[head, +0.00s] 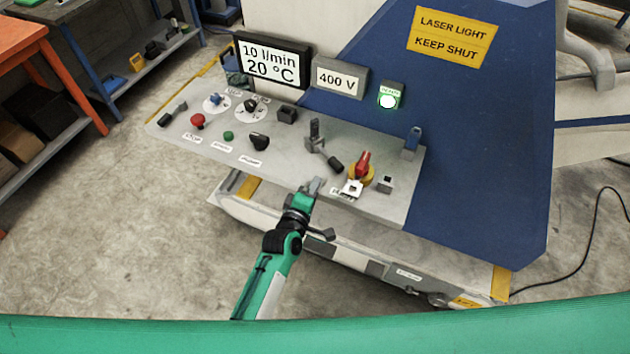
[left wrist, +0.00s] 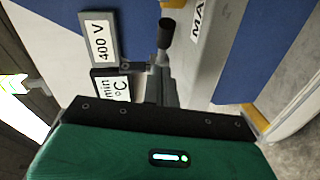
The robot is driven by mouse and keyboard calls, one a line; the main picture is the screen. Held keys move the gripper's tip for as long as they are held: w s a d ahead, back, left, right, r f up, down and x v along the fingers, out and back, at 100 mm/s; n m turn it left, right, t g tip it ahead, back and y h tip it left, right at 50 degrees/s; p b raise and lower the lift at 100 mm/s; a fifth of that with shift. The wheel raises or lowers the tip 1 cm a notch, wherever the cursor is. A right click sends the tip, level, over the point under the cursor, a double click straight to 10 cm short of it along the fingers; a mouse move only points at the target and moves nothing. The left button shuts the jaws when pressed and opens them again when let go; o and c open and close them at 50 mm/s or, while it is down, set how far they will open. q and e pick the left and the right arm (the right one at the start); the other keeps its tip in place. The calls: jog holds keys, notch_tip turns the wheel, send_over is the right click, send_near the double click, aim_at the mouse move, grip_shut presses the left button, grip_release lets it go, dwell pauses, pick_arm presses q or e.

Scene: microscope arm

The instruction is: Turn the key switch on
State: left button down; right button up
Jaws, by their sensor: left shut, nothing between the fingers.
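The grey control panel (head: 290,150) holds several knobs and buttons. I cannot tell for sure which one is the key switch. Two white dials stand at the back left, one with a blue knob (head: 215,99) and one with a black knob (head: 251,105). A red handle (head: 362,163) on a yellow disc is at the right, with a white tag in front of it. My left gripper (head: 315,186) is shut and empty at the panel's front edge, left of the red handle and apart from it. The left wrist view shows the gripper's green body close up. My right gripper is not in view.
A black-tipped lever (head: 316,135) rises mid-panel; a black-tipped lever also shows in the left wrist view (left wrist: 165,35). Displays read 10 l/min, 20 °C (head: 270,60) and 400 V (head: 338,78). A lit green-rimmed button (head: 388,101) is behind. Space above the panel's left part is free.

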pick_arm(q)
jog(key=s+b, duration=0.2)
jog(key=s, duration=0.5)
jog(key=shift+s+a+r, duration=0.2)
jog(key=shift+a+r, duration=0.1)
jog(key=shift+r, duration=0.05)
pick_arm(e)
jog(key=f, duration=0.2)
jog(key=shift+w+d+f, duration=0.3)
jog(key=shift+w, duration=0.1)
